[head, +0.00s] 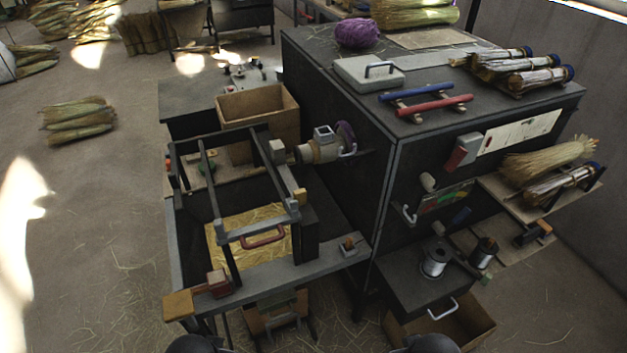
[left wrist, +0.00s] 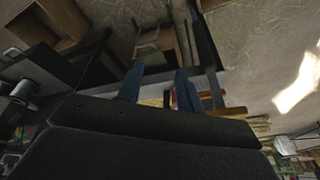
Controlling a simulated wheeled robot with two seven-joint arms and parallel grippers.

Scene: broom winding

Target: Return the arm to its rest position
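My left gripper (left wrist: 158,72) shows in the left wrist view, with its two blue-grey fingers spread apart. Nothing shows held between them, and the machine's grey frame and straw appear beyond the gap. Neither gripper shows in the head view; only dark rounded parts of my own body show at its bottom edge. My right gripper is not in view. The broom winding machine (head: 272,276) stands ahead, with a barred guard with a red handle (head: 264,237) over straw and a winding head (head: 322,148) beside it.
A dark cabinet (head: 345,150) stands right of the machine. On it are bound straw bundles (head: 515,70), red and blue handles (head: 434,107) and a grey case (head: 368,73). A wire spool (head: 435,262) sits on a low shelf. Open floor (head: 90,220) lies left, with straw bundles.

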